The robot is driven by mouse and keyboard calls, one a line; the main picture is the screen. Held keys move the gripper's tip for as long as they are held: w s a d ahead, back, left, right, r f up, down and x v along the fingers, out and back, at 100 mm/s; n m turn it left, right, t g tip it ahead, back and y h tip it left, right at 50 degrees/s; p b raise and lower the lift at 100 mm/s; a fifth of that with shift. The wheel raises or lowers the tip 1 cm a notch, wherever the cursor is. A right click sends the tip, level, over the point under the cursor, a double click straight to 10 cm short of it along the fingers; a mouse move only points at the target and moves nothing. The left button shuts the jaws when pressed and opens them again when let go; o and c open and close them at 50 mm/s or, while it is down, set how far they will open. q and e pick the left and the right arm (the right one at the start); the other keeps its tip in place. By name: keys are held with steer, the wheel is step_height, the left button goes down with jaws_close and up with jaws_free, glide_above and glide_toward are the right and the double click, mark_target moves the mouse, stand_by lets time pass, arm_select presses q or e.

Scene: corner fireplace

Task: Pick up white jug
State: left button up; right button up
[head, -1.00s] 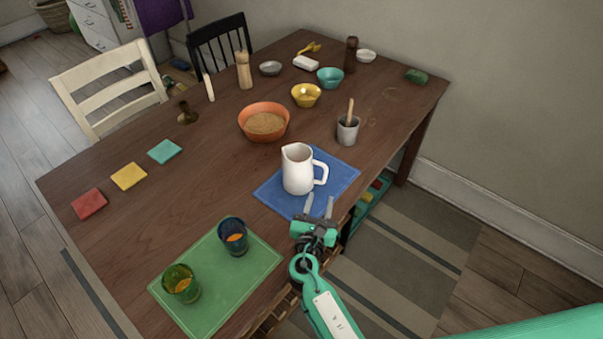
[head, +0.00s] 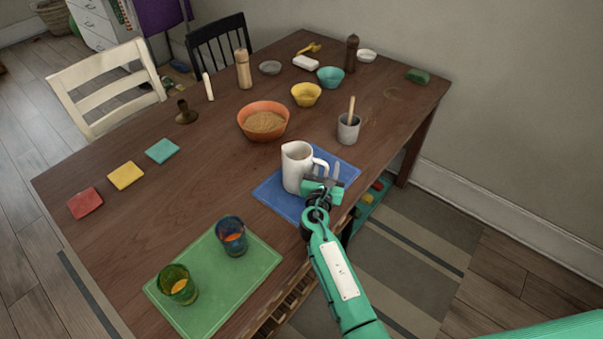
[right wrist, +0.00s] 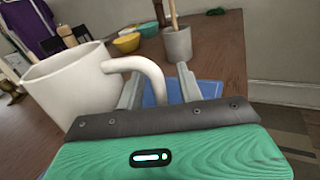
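The white jug (head: 295,168) stands upright on the blue placemat (head: 270,196), its handle turned right. My right gripper (head: 324,174) is at the handle, low beside the jug's body. In the right wrist view, the jug (right wrist: 68,82) fills the left side. My right gripper's fingers (right wrist: 158,78) are spread apart there, one overlapping the handle's opening and the other to the right of the handle. The curved outer part of the handle lies between them. Whether they touch it cannot be told. My left gripper is not in view.
A green mat (head: 205,300) with two glasses lies at the front left. An orange bowl (head: 263,135) stands behind the jug, and a grey cup (head: 348,130) with a wooden stick stands to its right.

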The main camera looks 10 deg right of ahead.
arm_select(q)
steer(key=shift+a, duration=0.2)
arm_select(e)
steer(key=c, duration=0.7)
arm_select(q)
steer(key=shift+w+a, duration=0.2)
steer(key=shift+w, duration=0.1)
arm_select(e)
steer(key=shift+r, duration=0.1)
jaws_close()
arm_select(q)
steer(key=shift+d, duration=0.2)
